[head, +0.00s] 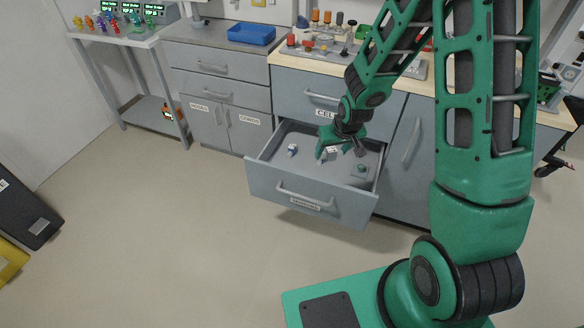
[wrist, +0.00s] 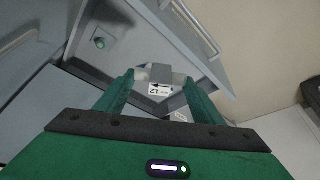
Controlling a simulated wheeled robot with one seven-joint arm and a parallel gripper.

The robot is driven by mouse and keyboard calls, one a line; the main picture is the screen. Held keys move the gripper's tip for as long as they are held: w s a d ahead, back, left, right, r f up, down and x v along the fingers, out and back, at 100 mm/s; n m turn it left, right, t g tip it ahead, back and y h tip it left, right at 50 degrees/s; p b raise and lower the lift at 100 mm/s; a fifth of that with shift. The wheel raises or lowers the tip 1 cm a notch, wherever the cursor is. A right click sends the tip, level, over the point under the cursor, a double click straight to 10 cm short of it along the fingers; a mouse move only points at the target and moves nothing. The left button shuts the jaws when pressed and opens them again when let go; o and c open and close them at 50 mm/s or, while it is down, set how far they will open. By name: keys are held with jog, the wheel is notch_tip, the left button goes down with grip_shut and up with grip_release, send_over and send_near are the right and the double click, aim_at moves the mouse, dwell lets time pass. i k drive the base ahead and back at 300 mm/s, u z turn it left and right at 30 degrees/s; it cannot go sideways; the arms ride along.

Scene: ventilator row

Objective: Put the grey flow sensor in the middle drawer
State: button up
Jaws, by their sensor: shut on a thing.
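The drawer also shows in the wrist view, below the sensor. I cannot tell whether the sensor touches the drawer floor. In the head view the sensor is mostly hidden by the gripper.
The drawer holds a small white and blue item (head: 292,150) at left and a grey piece with a green knob (head: 362,169) at right. The counter above carries a blue tray (head: 251,34) and several knobbed parts. The floor (head: 160,230) in front is clear.

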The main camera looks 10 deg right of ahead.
aim_at(337, 170)
jog(key=u, duration=1.05)
jog(key=k, duration=1.15)
jog(key=z, duration=1.05)
jog(key=i, duration=1.5)
jog(key=u, duration=0.05)
